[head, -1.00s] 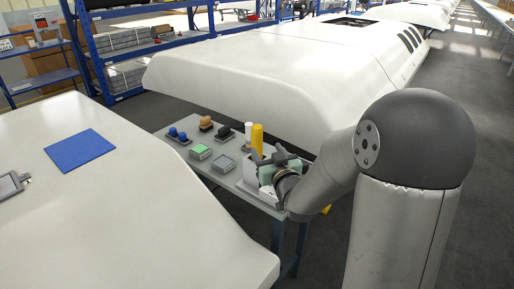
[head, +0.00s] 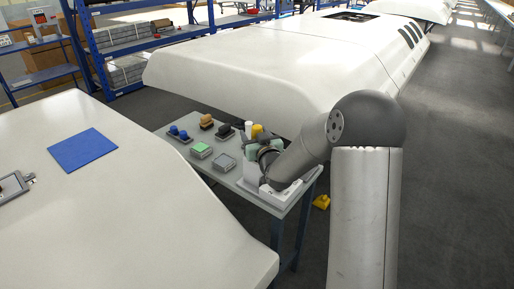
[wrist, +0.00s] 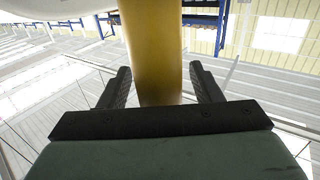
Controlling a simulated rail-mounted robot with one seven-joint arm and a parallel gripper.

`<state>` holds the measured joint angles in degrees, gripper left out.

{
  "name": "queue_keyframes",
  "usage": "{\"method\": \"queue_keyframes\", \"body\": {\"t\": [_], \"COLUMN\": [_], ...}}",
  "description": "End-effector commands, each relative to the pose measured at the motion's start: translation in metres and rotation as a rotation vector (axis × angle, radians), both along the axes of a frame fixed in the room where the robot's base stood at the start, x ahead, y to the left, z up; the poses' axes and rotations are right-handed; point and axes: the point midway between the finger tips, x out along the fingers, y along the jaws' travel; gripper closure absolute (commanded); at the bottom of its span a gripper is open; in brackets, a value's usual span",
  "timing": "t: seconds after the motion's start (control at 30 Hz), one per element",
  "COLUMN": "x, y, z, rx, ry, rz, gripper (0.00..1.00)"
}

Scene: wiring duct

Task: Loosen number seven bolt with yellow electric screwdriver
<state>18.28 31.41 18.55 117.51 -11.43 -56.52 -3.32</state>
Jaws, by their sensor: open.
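A yellow upright cylinder (head: 257,130), apparently the screwdriver's body, stands at the far right part of the small grey table. My gripper (head: 262,148) is at this cylinder and hides its lower part. In the wrist view the yellow cylinder (wrist: 150,50) stands between the two black fingers of my open gripper (wrist: 160,82). Gaps show on both sides, and the fingers are not closed on it. I cannot make out any numbered bolt.
A white cylinder (head: 248,129) stands close left of the yellow one. A white box (head: 277,195) lies under my wrist. Green (head: 201,151), grey (head: 224,162), blue (head: 179,133) and brown (head: 206,121) items fill the table (head: 240,185). White hulls flank it. A yellow object (head: 321,201) is on the floor.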

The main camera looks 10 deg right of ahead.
Motion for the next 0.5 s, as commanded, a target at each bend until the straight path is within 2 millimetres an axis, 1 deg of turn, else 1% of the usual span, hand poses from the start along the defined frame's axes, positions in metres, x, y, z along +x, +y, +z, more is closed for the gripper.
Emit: {"method": "queue_keyframes", "body": {"t": [0.1, 0.17, 0.2, 0.27, 0.3, 0.33, 0.5], "x": [-0.0003, -0.0004, -0.0004, -0.0005, -0.0005, -0.0005, -0.0004], "y": [0.0002, 0.0001, 0.0001, 0.0001, 0.0001, 0.0001, 0.0001], "z": [-0.0003, -0.0003, -0.0003, -0.0004, -0.0004, -0.0003, 0.0006], "rx": [0.0, 0.0, 0.0, 0.0, 0.0, 0.0, 0.0], "ry": [0.0, 0.0, 0.0, 0.0, 0.0, 0.0, -0.002], "rz": [0.0, 0.0, 0.0, 0.0, 0.0, 0.0, 0.0], "gripper": [0.42, 0.58, 0.69, 0.86, 0.97, 1.0, 1.0]}}
